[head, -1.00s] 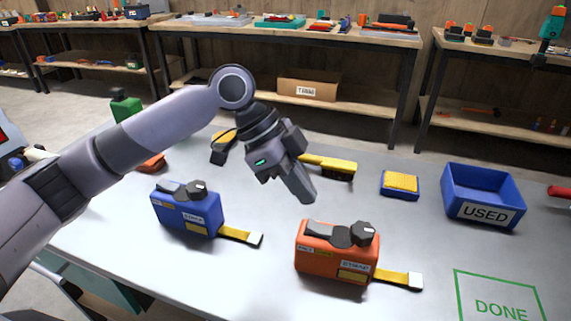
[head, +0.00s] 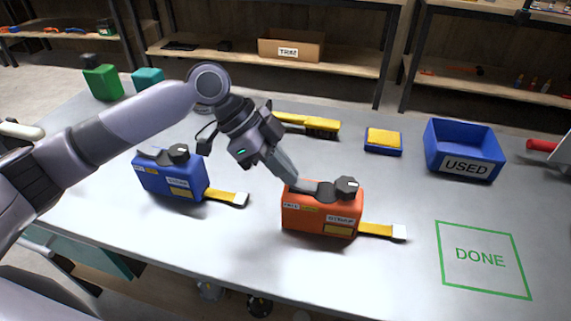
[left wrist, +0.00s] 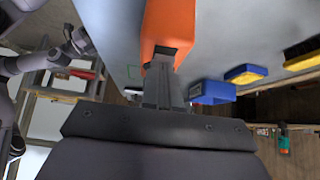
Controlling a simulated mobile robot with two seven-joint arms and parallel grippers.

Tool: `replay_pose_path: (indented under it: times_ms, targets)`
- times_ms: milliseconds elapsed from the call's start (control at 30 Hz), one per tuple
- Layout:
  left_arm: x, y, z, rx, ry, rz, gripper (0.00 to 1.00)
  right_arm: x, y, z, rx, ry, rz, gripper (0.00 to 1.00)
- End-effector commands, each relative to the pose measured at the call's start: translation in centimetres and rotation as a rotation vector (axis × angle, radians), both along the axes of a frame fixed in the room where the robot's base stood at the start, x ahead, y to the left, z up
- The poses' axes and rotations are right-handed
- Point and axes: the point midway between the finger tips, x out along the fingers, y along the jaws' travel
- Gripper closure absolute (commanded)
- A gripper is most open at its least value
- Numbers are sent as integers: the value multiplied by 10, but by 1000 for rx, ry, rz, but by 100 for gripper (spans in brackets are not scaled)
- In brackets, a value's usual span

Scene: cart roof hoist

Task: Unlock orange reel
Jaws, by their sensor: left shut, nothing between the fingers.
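The orange reel (head: 318,211) stands on the grey table in the head view, with a dark lever and a round black knob (head: 347,185) on top. Its yellow strap with a pale end (head: 383,231) lies out to the right. My left gripper (head: 294,177) is shut and empty, its tips at the left end of the reel's top by the lever. I cannot tell whether they touch. In the left wrist view the fingers (left wrist: 160,92) point at the orange reel (left wrist: 170,22), hiding part of its dark top. My right gripper is not in view.
A blue reel (head: 170,177) with its strap out stands left of the orange one. A brush (head: 308,124), a yellow-topped blue pad (head: 383,141) and a blue USED bin (head: 463,150) lie behind. A green DONE square (head: 480,258) marks clear table at right.

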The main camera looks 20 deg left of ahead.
Motion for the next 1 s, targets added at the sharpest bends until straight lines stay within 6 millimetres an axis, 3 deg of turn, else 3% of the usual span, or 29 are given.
replay_pose_path:
  times_ms: [167, 467, 1000]
  targets:
    - [-1, 6, -11, -105, 1, 4, 100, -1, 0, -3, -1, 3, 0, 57]
    - [0, 5, -7, -109, -5, 0, 100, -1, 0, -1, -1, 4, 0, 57]
    - [0, 5, 8, -108, -4, 1, 100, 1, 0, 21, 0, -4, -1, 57]
